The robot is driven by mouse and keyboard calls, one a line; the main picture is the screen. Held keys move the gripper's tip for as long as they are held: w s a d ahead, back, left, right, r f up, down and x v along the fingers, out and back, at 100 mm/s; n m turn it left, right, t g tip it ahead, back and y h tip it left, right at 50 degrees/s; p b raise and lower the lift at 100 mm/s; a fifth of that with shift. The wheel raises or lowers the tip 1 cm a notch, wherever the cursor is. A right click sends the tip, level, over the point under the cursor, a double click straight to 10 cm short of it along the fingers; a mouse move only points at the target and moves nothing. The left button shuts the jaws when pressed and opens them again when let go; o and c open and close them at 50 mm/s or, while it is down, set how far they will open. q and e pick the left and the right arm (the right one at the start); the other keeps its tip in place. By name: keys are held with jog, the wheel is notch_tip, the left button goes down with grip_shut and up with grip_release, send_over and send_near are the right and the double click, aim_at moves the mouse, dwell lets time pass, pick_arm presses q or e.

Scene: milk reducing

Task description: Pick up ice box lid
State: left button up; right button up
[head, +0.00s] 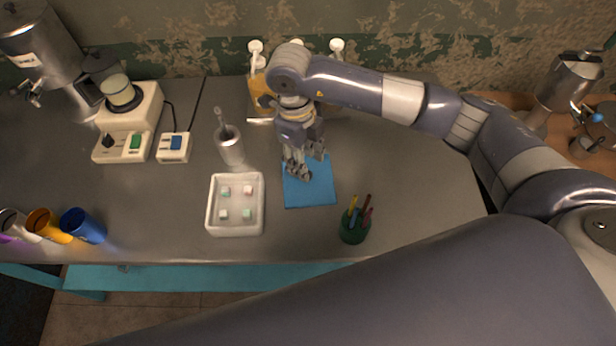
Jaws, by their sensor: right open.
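A flat blue square (311,194) lies on the grey table right of the white box; it may be the ice box lid, but I cannot tell for sure. The white open box (236,230) holds several small pale pink and green cubes and has no lid on it. My right gripper (309,167) is open and points down over the back part of the blue square, hiding some of it. Nothing shows between its fingers. I cannot tell whether the fingertips touch the square. My left gripper is not in view.
A grey cup (231,148) with a stirrer stands behind the box. A green pen holder (354,228) stands at the front right. A white stirrer machine (130,125) is at the left, with coloured cups (84,226) near the front edge. The table right of the square is clear.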

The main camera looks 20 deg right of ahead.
jog(key=f+p, duration=0.1)
jog(key=f, duration=0.1)
jog(key=f+p, duration=0.1)
jog(key=f, duration=0.1)
jog(key=shift+d+f, duration=0.2)
jog(key=shift+f, duration=0.35)
grip_shut()
